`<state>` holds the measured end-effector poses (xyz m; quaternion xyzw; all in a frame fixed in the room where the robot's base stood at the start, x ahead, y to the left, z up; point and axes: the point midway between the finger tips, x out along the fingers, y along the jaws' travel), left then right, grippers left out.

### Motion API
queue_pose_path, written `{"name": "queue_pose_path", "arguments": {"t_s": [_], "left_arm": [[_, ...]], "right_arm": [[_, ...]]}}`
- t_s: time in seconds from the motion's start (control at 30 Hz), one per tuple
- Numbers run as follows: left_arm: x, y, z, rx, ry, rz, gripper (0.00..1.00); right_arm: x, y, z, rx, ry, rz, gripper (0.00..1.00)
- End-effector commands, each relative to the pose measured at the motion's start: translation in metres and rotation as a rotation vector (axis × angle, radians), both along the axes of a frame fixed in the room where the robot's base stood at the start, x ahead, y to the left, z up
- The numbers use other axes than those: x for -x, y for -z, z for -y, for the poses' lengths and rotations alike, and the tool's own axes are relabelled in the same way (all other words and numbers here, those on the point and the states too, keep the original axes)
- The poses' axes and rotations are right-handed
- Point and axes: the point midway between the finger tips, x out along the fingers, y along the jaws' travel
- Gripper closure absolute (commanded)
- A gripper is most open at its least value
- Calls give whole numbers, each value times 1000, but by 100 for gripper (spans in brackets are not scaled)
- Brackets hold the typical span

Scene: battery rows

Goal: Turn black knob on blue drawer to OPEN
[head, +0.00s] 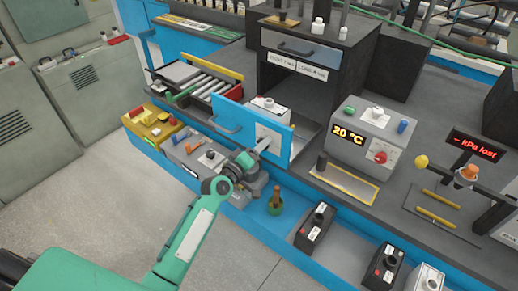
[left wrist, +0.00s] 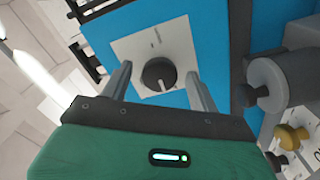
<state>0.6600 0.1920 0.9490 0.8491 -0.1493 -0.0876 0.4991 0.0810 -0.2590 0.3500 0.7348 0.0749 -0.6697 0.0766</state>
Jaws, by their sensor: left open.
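The blue drawer (head: 228,119) stands pulled out from a dark cabinet, its blue front facing my left arm. A pale plate on that front carries the black knob (left wrist: 158,75), which shows in the left wrist view with a white pointer mark toward the gripper's palm. The lettering on the plate is too small to read. My left gripper (left wrist: 158,82) is open, with one finger on each side of the knob and visible gaps to it. My right gripper is not in view.
A grey box with a "20 °C" display (head: 362,134) stands right of the drawer. A roller tray (head: 205,85) lies to the left. The floor in front is clear.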

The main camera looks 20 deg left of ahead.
Motion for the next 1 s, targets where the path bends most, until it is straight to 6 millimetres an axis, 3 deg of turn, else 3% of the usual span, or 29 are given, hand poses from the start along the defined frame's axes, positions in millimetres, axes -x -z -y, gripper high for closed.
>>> {"name": "queue_pose_path", "arguments": {"t_s": [0.27, 0.7, 1.0], "left_arm": [[16, 2, -6, -2, 0, -2, 39], [96, 4, -35, -3, 1, -2, 39], [126, 1, -46, -1, 0, 0, 39]], "right_arm": [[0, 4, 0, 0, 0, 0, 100], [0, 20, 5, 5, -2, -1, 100], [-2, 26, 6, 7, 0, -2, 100]]}}
